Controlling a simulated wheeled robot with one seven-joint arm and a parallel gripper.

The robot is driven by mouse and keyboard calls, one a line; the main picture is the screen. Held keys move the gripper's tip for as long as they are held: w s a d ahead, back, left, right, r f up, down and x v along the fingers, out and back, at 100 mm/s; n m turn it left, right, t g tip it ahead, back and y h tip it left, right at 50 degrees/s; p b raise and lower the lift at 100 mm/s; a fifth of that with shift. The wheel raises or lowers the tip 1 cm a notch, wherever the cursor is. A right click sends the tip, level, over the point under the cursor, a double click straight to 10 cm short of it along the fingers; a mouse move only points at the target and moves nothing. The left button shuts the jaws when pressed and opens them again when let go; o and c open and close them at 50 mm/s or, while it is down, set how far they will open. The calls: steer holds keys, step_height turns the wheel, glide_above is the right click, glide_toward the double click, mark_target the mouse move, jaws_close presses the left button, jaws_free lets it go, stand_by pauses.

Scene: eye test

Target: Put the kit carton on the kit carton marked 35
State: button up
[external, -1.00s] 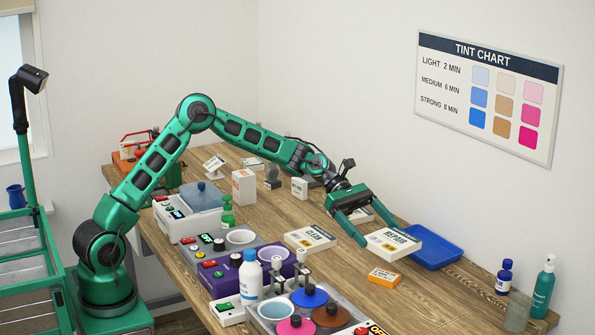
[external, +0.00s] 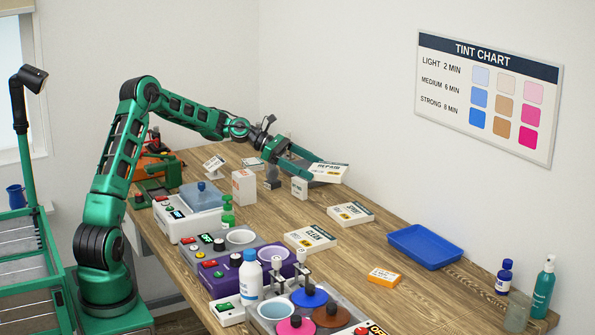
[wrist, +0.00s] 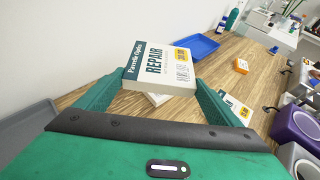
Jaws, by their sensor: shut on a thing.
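My gripper (external: 311,170) is shut on the white kit carton with "REPAIR" on it (external: 328,173), held by its sides above the table. In the wrist view the REPAIR carton (wrist: 156,66) sits slightly tilted between the fingers and shows a yellow label. A second white kit carton (external: 350,214) lies flat on the table, to the right of and lower than the held one. The CLEAN carton (external: 310,239) lies flat nearer the camera. The marking 35 is too small to read on any carton. Part of a white carton (wrist: 156,98) shows under the held one.
An empty blue tray (external: 425,247) lies to the right, with an orange box (external: 384,277) in front. A small white box (external: 299,187) stands just below the gripper. Devices and bowls line the left side. Bare table lies between the flat cartons and the tray.

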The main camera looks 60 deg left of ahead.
steer(key=a, duration=0.3)
glide_above(332, 208)
steer(key=shift+n+y, duration=0.3)
step_height(332, 208, down, 7)
steer(key=shift+s+d+r, duration=0.1)
steer(key=shift+d, duration=0.05)
step_height(332, 208, down, 4)
steer(key=shift+f, duration=0.1)
steer(key=o, duration=0.9)
